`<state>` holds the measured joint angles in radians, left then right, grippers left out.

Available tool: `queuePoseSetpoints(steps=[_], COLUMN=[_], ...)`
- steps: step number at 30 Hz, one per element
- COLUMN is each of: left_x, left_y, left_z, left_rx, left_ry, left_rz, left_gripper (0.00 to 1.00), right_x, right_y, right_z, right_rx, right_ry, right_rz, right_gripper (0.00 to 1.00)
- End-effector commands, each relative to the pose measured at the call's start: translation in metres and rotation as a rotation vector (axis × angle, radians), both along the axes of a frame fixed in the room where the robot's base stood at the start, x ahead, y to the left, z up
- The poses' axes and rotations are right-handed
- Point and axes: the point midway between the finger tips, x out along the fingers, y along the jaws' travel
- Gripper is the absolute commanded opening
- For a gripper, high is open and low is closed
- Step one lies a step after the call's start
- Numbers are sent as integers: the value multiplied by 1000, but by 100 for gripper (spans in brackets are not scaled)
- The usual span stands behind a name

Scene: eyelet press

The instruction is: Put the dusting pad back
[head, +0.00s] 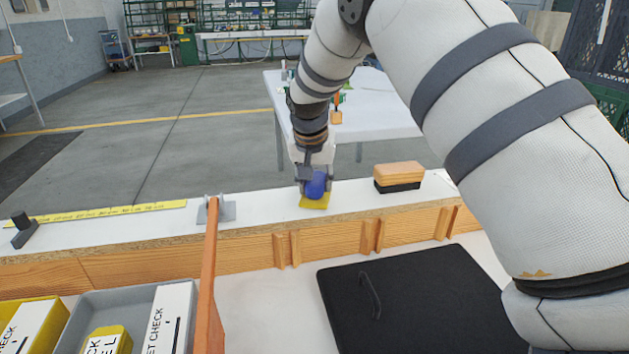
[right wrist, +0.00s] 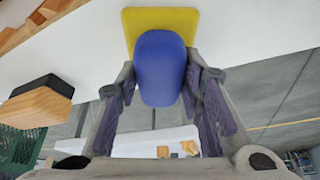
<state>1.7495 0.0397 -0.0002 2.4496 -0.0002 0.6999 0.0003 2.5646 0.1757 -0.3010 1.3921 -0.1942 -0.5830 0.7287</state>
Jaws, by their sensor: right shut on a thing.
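The dusting pad has a flat yellow base (head: 315,202) and a rounded blue grip (head: 317,185). My right gripper (head: 314,181) is shut on the blue grip, above the white top of the long wooden ledge. In the right wrist view the blue grip (right wrist: 160,68) sits between the two fingers, with the yellow base (right wrist: 160,20) beyond it. The yellow base is at or just over the white surface; I cannot tell whether it touches. My left gripper is not in view.
A wooden block with a black underside (head: 399,175) stands right of the pad on the ledge. A grey bracket (head: 228,210) and yellow measuring strip (head: 110,212) lie to the left. A black panel (head: 415,300) and grey tray (head: 95,305) are in front. White ledge is clear around the pad.

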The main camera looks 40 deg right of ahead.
Motion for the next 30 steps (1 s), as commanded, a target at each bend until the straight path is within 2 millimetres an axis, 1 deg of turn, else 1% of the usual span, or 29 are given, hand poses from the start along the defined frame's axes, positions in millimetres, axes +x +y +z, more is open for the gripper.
queuePoseSetpoints(steps=[3, 7, 8, 9, 10, 18, 20, 23, 27, 30], left_x=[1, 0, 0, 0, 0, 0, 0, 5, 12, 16], left_y=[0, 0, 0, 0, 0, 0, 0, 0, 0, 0], left_z=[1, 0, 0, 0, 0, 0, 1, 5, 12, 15], left_rx=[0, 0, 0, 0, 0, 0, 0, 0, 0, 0], left_ry=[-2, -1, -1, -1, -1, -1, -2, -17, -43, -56], left_rz=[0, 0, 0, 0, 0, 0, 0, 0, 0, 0], left_gripper=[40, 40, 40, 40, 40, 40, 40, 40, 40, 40], right_x=[0, 0, 0, 0, 0, 0, 0, -4, -14, -20], right_y=[0, 0, 0, 0, 0, 0, 0, 6, 18, 26], right_z=[2, -2, -2, -2, -2, -1, 3, 23, 63, 86], right_rx=[0, 0, 1, 1, 1, 1, 0, 0, -1, -1], right_ry=[-2, 0, -1, -1, -1, -1, -3, -8, -13, -10], right_rz=[1, 0, 0, 0, 0, 0, 1, 1, 3, 2], right_gripper=[8, 8, 41, 50, 55, 55, 55, 55, 55, 55])
